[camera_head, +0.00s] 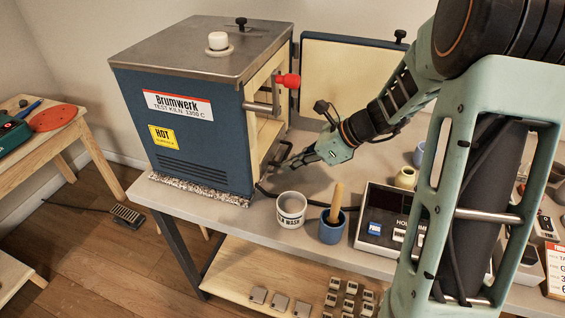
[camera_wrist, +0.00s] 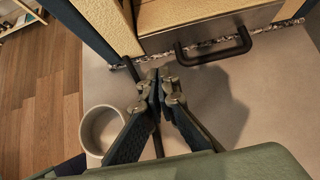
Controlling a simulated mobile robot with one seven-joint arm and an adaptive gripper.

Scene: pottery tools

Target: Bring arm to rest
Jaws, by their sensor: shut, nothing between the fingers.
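My gripper (camera_head: 291,164) is at the end of my outstretched arm, in front of the open side of the blue kiln (camera_head: 200,142). In the wrist view my gripper (camera_wrist: 160,80) has its fingers together with nothing held. It is above the grey tabletop (camera_wrist: 215,110), near a black handle (camera_wrist: 214,56) at the kiln's lower opening. The kiln door (camera_head: 348,72) stands swung open behind my arm.
A white cup (camera_head: 291,209) and a blue pot (camera_head: 332,228) with a wooden tool stand at the table's front edge. The cup also shows in the wrist view (camera_wrist: 93,129). A control box (camera_head: 385,222) stands right of them. A wooden table (camera_head: 42,142) is at left.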

